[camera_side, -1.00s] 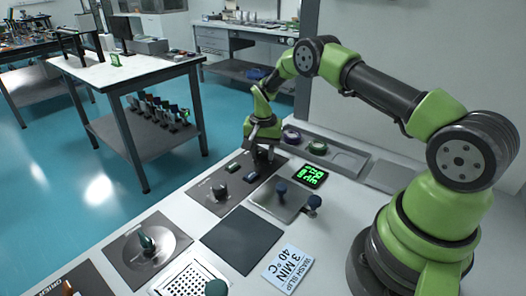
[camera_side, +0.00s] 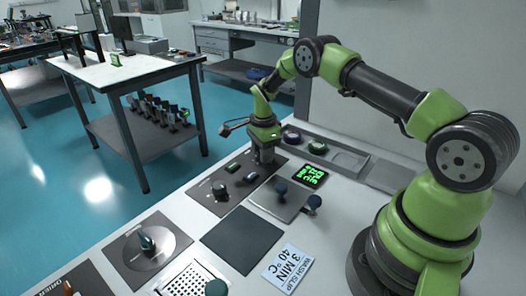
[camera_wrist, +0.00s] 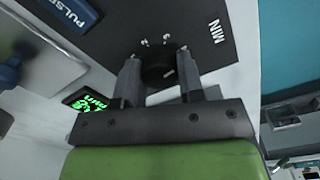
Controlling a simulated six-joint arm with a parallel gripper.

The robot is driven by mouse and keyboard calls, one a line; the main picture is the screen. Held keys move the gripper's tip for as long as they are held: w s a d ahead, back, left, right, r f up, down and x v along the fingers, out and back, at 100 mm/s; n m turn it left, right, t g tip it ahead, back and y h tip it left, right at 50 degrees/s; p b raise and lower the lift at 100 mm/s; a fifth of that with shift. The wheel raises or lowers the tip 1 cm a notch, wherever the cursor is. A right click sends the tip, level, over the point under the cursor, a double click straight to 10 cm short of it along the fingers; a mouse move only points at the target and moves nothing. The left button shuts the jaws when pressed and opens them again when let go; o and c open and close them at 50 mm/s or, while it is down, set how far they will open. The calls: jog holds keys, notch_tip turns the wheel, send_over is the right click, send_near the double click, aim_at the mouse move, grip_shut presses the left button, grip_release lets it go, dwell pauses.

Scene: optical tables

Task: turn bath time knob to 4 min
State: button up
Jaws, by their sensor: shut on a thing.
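The bath time knob (camera_wrist: 158,66) is a dark round knob on a dark panel, with a pale pointer line, scale figures around it and "MIN" printed beside it. My gripper (camera_wrist: 160,75) has one finger on each side of the knob and is shut on it. In the side view my gripper (camera_side: 264,157) points down at the far end of the dark panel (camera_side: 206,203) and hides the knob. The scale figures are too small and blurred to read surely, so I cannot tell the exact setting.
A green-lit display (camera_side: 312,176) sits right of the gripper, near a metal plate (camera_side: 270,201) with blue knobs. A card (camera_side: 287,268) reads "WASH SLIP 3 MIN 40 °C". Another dark knob (camera_side: 220,190) stands nearer on the panel. A grey tray (camera_side: 345,158) lies behind.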

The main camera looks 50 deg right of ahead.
jog(key=shift+m, duration=1)
jog(key=o, duration=0.9)
notch_tip(320, 180, up, 10)
jog(key=shift+f, duration=0.1)
